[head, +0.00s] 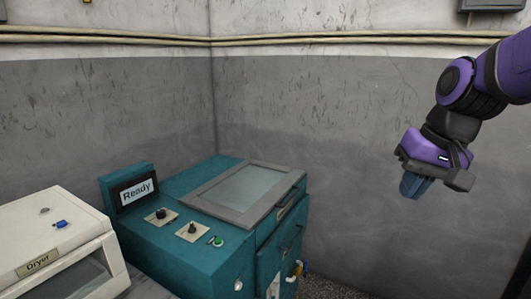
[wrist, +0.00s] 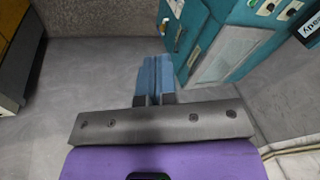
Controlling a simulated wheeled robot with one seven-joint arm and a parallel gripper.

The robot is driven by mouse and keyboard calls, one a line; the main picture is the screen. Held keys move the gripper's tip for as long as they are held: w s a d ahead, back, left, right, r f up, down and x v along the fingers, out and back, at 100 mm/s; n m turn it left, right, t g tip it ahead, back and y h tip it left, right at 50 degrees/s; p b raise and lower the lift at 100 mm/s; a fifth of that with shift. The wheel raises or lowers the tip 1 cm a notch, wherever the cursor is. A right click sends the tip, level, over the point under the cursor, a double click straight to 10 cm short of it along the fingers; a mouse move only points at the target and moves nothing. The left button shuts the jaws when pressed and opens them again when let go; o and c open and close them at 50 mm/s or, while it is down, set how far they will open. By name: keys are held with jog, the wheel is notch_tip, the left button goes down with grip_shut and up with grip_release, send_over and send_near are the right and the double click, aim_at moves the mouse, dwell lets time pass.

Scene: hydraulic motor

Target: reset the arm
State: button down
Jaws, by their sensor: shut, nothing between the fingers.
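My gripper (head: 413,186) hangs at the end of my purple and black arm (head: 465,90) at the right of the head view. It is in the air, pointing down and to the left. Its blue fingers are together with nothing between them. In the wrist view my gripper (wrist: 154,62) shows the two blue fingers side by side, closed and empty. It touches nothing and is well apart from the teal machine (head: 178,242) to its left in the head view.
The teal machine has a display reading "Ready" (head: 137,191), knobs, a green button (head: 216,241) and a grey framed glass lid (head: 245,191). A white dryer (head: 52,235) stands at the lower left. Pipes (head: 120,38) run along the grey walls. Space between arm and machine is clear.

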jog(key=s+d+r+t+h, duration=0.1)
jog(key=s+d, duration=0.1)
jog(key=s, duration=0.4)
jog(key=s+d+r+n+t+h, duration=0.1)
jog(key=s+d, duration=0.2)
jog(key=s, duration=0.3)
jog(key=shift+s+t, duration=0.15)
jog(key=shift+t, duration=0.25)
dwell(1.1)
